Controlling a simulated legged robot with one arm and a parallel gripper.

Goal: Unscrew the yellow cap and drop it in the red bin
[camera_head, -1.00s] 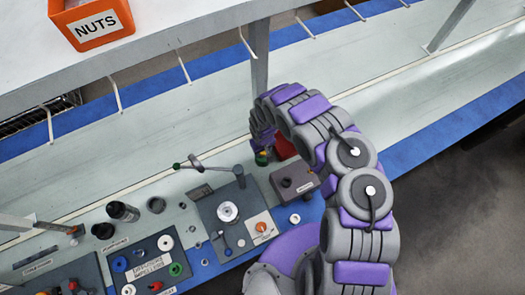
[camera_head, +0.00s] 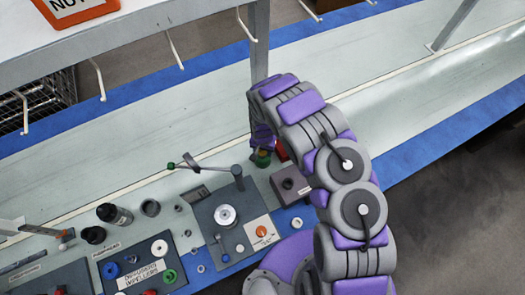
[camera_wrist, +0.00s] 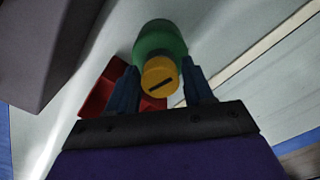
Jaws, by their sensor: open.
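The yellow cap (camera_wrist: 160,77) has a dark slot across its face and sits on the end of a green cylindrical part (camera_wrist: 160,38) in the wrist view. My gripper (camera_wrist: 163,80) is open, with one dark blue finger on each side of the cap. I cannot tell whether the fingers touch it. In the head view the green part (camera_head: 262,160) shows just below my gripper (camera_head: 263,148), and the arm hides much of that spot. The red bin (camera_wrist: 100,92) lies behind the left finger in the wrist view. A sliver of it (camera_head: 281,151) shows beside my arm in the head view.
A dark box (camera_head: 291,185) stands near the bin. A grey plate with a lever post (camera_head: 225,213) is left of it. Black containers (camera_head: 113,214) and an impeller board (camera_head: 140,268) lie farther left. An orange nuts bin (camera_head: 75,10) is on the shelf above.

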